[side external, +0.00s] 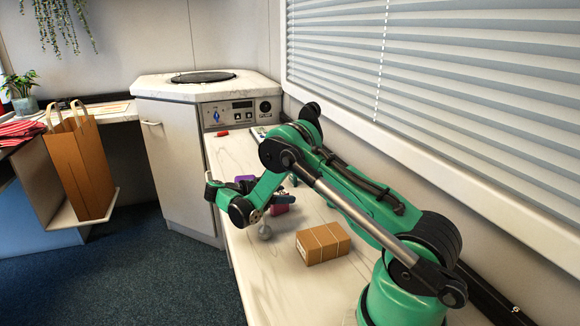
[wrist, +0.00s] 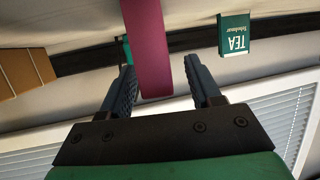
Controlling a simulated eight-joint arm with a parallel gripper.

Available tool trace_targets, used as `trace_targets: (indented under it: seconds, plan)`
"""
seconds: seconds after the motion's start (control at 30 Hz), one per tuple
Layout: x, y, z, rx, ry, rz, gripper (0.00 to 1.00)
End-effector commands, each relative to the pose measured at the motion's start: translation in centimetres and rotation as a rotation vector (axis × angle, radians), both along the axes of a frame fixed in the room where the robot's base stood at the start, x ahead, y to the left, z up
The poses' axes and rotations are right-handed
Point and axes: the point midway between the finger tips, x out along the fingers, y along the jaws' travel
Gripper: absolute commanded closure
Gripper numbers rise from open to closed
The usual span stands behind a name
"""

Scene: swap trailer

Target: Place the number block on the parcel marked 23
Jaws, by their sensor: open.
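A brown parcel (side external: 322,244) with pale bands lies on the white counter to the right of my gripper; part of a brown box (wrist: 22,66) shows at the left of the wrist view. No 23 is legible. My gripper (side external: 272,200) is open, low over the counter. A magenta block (side external: 281,205) shows beside the gripper in the side view, partly hidden. I cannot read a number on it.
A purple item (side external: 245,179) is behind my wrist. A small greyish object (side external: 265,231) stands below the gripper. A green TEA box (wrist: 234,35) is at the upper right of the wrist view. A red item (side external: 222,133) lies at the counter's far end. The window blinds (side external: 440,75) border the right.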

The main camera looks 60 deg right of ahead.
Motion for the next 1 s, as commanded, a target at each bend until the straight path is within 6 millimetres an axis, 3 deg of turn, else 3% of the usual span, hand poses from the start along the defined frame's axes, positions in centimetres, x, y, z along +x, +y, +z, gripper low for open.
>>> trace_targets:
  seconds: [0.27,0.47,0.73,1.0]
  plan:
    - [2.1,3.0,1.4,0.007,0.003,0.007,0.43]
    - [3.1,4.0,3.6,0.16,0.06,0.149,0.43]
    - [3.6,8.6,8.6,0.569,0.222,0.695,0.43]
    - [0.8,15.8,11.2,0.775,0.328,1.327,0.43]
